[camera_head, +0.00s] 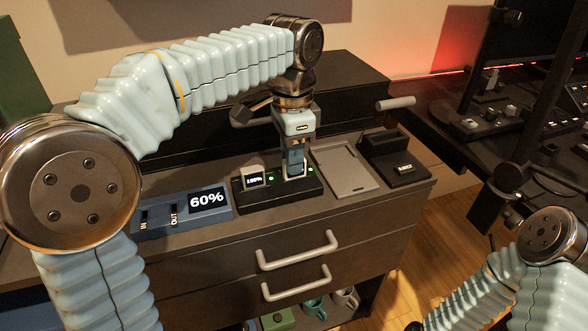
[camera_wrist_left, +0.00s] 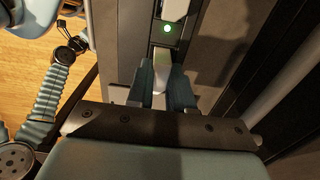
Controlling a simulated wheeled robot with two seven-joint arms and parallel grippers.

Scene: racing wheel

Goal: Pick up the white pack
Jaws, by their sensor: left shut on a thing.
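My left gripper (camera_head: 294,168) points down over the black charging dock (camera_head: 308,188) on the cabinet top. Its blue fingers are shut on a white pack (camera_wrist_left: 158,74), seen between them in the left wrist view; the fingers hide most of it in the head view. The pack is at the dock, and I cannot tell whether it is seated or lifted. Another white pack with a "100%" display (camera_head: 254,179) stands in the dock's left bay, apart from the fingers. Green lights show on the dock. My right arm reaches down at the lower right; its fingers cannot be made out.
A blue unit reading "60%" (camera_head: 206,200), marked IN and OUT, lies left of the dock. A flat grey plate (camera_head: 345,172) and a black device (camera_head: 394,160) lie to the right. Drawer handles (camera_head: 298,250) stick out in front. A dark desk (camera_head: 475,140) stands at right.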

